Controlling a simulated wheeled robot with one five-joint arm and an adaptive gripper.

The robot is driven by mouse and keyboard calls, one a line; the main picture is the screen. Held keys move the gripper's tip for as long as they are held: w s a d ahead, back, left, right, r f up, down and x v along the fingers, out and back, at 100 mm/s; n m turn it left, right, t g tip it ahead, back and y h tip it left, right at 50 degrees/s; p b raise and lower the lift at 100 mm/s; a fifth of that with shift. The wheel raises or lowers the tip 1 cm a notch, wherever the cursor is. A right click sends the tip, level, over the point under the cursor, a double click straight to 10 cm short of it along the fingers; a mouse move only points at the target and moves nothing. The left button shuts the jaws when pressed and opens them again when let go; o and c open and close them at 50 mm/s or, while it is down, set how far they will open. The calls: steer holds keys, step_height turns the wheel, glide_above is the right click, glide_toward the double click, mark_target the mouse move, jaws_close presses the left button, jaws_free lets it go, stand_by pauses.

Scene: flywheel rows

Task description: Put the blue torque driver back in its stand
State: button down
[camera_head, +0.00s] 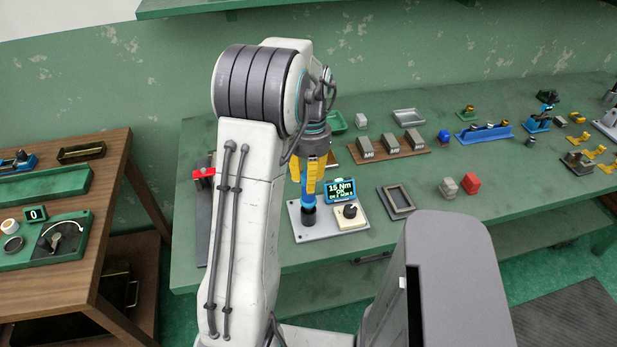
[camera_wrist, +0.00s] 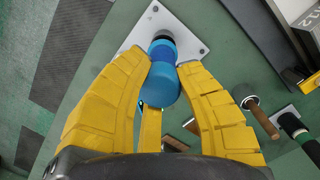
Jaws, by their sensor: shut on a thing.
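The blue torque driver (camera_head: 308,206) is upright in my gripper (camera_head: 308,190), its upper part hidden by the yellow fingers. In the wrist view the blue driver (camera_wrist: 160,88) lies between the fingertips (camera_wrist: 164,62), which close on it from both sides. The stand is a light grey plate (camera_head: 329,229) with a black round socket (camera_head: 309,219) at its left. The driver's lower end is over or in this socket. I cannot tell how deep it sits. The plate (camera_wrist: 190,45) also shows in the wrist view.
On the plate are a display reading 15 Nm (camera_head: 341,189) and a cream block with a black knob (camera_head: 350,214). A grey frame (camera_head: 396,202) lies to the right. A red-topped piece (camera_head: 203,173) is to the left. A wooden rack with grey blocks (camera_head: 390,148) stands behind.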

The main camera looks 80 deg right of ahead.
steer(key=c, duration=0.9)
jaws_free()
steer(key=shift+r, duration=0.1)
step_height(320, 180, up, 12)
steer(key=d, duration=0.1)
steer(key=shift+d, duration=0.15)
stand_by(0.3)
